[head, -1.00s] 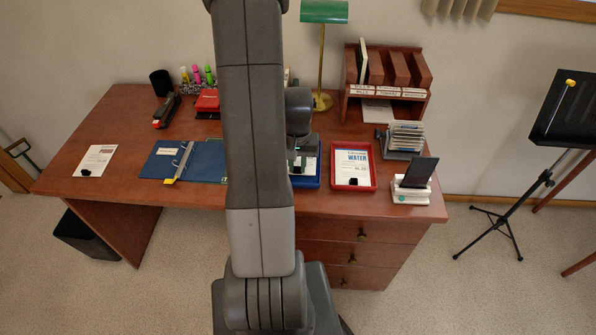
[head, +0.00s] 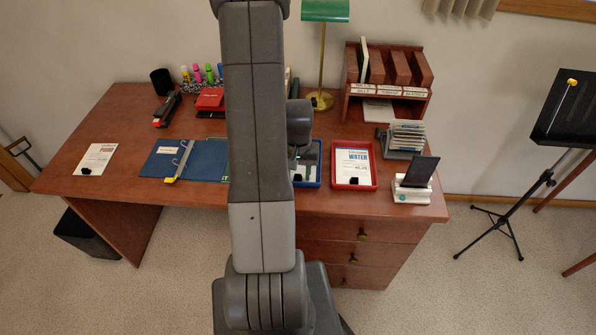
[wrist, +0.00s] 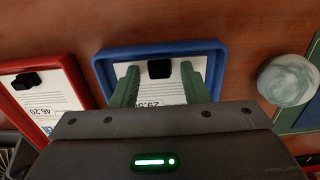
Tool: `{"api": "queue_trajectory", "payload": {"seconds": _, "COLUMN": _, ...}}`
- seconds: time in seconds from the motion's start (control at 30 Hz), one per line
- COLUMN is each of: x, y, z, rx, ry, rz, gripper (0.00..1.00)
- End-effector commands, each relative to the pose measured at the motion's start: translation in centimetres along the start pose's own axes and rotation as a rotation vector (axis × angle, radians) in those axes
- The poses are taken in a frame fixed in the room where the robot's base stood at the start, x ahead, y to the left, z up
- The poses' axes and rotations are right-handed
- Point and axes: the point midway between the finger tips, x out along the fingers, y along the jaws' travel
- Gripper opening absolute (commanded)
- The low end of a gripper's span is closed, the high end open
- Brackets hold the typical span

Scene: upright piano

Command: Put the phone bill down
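A white bill (wrist: 157,91) with a black clip (wrist: 159,68) lies in the blue tray (wrist: 160,50) in the wrist view. The figures "29.5" show on it; its title is hidden, so I cannot read whether it is the phone bill. My gripper (wrist: 159,74) is open, with its two green fingers over the tray on either side of the clip and apart from it. In the head view the blue tray (head: 317,171) is partly covered by my arm, and my fingers are mostly hidden.
A red tray (head: 374,186) holding a bill marked WATER (head: 352,165) stands beside the blue one. A blue folder (head: 205,160) lies left, with another clipped paper (head: 96,158) beyond it. A phone stand (head: 411,194) and card holder (head: 405,140) stand right. A round marbled object (wrist: 287,80) is close by.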

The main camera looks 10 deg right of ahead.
Motion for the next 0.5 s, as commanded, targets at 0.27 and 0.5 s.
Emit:
{"api": "queue_trajectory", "payload": {"seconds": 0.27, "x": -1.1, "y": 0.0, "z": -0.1, "rx": 0.0, "ry": 0.003, "rz": 0.0, "gripper": 0.41}}
{"api": "queue_trajectory", "payload": {"seconds": 0.5, "x": -5.3, "y": 0.0, "z": -0.1, "rx": 0.0, "ry": 0.006, "rz": -0.001, "gripper": 0.41}}
